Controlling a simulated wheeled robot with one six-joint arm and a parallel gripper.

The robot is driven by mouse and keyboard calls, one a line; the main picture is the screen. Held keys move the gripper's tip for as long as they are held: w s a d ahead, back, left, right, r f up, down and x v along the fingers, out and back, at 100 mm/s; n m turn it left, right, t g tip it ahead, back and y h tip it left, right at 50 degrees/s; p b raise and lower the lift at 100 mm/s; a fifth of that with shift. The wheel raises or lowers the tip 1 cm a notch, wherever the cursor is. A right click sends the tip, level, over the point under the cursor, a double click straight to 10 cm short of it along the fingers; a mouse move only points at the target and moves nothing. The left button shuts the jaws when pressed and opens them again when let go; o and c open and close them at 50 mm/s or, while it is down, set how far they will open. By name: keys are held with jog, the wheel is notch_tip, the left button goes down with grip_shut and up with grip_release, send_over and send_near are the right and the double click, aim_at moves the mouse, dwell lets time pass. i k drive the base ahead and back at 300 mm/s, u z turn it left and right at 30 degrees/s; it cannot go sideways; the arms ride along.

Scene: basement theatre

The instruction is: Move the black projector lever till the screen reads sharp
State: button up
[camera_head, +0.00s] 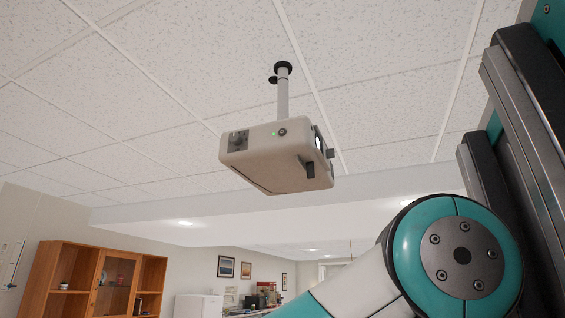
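A beige projector (270,160) hangs from the ceiling on a short grey pole, upper middle of the head view. A small black lever (310,169) sticks out at its lower right, near the lit lens (318,143). Another dark tab (330,154) shows at the right edge by the lens. A green light glows on the side facing me. My teal and white arm crosses the lower right, but its gripper is out of the picture. Nothing of mine is seen touching the projector. The screen is not in view.
A white tiled ceiling (150,60) and a lowered ceiling section (270,218) lie around and behind the projector. A wooden cabinet (75,275), a white fridge (198,306) and framed pictures stand far back. The air left of the projector is clear.

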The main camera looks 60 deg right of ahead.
aim_at(310, 165)
jog(key=k, duration=1.25)
jog(key=z, duration=0.3)
jog(key=i, duration=0.7)
jog(key=z, duration=0.55)
